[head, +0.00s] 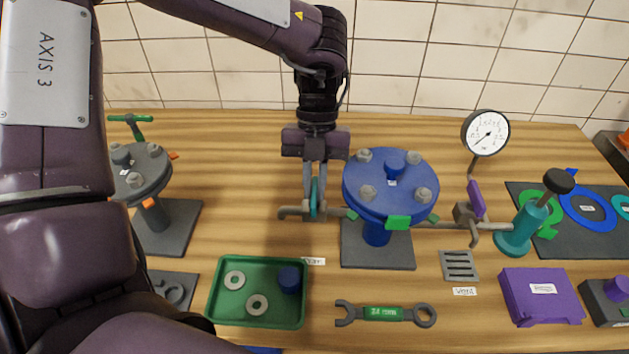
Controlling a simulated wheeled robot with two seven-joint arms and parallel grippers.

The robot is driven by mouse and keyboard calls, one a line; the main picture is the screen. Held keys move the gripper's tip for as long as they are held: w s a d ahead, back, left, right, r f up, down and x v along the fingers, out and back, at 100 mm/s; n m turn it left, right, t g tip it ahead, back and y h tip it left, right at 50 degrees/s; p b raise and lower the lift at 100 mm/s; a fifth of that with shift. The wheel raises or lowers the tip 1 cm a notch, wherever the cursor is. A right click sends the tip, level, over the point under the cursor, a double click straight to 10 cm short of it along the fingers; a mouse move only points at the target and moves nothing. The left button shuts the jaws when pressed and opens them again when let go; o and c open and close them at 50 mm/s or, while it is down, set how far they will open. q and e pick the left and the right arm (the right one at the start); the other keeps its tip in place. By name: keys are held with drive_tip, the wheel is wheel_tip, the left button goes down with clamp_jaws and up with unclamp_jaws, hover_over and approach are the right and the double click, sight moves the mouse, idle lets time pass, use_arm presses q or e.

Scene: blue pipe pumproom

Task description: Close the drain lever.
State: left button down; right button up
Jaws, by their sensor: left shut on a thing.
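The drain lever (315,197) is a small teal handle on the grey pipe at the left of the blue flanged vessel (377,232). It stands upright, across the pipe, and is partly hidden by my fingers. My left gripper (314,192) reaches down from above, with its fingers shut on the teal lever. The pipe's bent outlet (286,212) points left, and a small white label (313,261) lies below it. My right gripper is not in view.
A green tray (213,302) with washers and a blue cap sits in front, beside a spanner (385,313). On the right are a gauge (485,133), a purple lever (475,200), a teal pump (516,235) and a purple box (541,297). A grey flanged stand (156,218) is left.

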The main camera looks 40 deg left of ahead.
use_arm(q)
drive_tip(key=c, duration=1.5)
unclamp_jaws()
drive_tip(key=p+v, duration=0.1)
drive_tip(key=v, duration=0.6)
drive_tip(key=shift+w+a+r+p, duration=0.1)
drive_tip(key=shift+r+p, duration=0.2)
drive_tip(key=shift+r, duration=0.05)
